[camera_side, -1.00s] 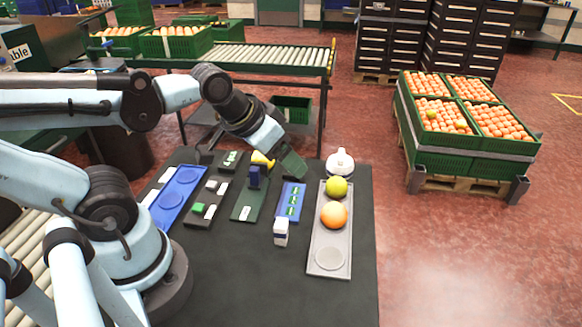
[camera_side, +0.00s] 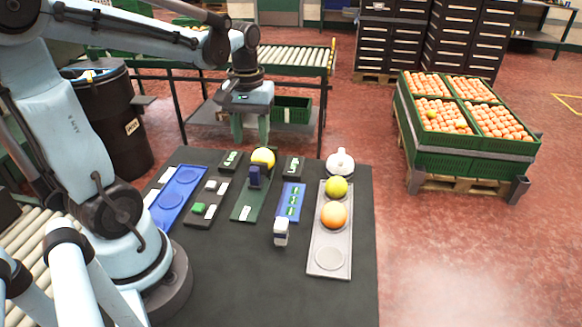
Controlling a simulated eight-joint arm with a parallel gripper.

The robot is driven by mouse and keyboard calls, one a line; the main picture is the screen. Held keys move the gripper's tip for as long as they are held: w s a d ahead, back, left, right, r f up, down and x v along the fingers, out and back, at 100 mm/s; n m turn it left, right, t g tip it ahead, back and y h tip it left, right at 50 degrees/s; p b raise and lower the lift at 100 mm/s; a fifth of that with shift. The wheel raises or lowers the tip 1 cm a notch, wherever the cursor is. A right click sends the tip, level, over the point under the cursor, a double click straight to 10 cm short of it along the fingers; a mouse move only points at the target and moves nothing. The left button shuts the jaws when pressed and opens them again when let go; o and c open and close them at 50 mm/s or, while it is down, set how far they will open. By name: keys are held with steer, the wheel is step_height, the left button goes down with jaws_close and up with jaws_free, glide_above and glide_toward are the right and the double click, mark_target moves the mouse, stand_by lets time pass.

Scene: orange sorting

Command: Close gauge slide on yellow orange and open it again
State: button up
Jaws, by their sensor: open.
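The yellow orange (camera_side: 265,155) sits at the far end of a long dark green gauge board (camera_side: 243,206). A dark blue upright block (camera_side: 254,177), which looks like the gauge slide, stands on the board just in front of the orange and hides part of it. I cannot tell whether they touch. My gripper (camera_side: 250,138) points down with its two green fingers apart and nothing between them. It appears above the far end of the board, close to the orange in the picture.
A grey tray (camera_side: 329,248) at right holds a yellow-green fruit (camera_side: 337,187) and an orange (camera_side: 333,214). A white lidded pot (camera_side: 340,162) stands behind it. A blue board (camera_side: 291,201) and a blue tray (camera_side: 177,193) flank the gauge. The table front is clear.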

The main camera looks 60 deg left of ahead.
mark_target(254, 169)
steer(key=shift+f, duration=5.2)
jaws_close()
steer(key=shift+d, duration=0.1)
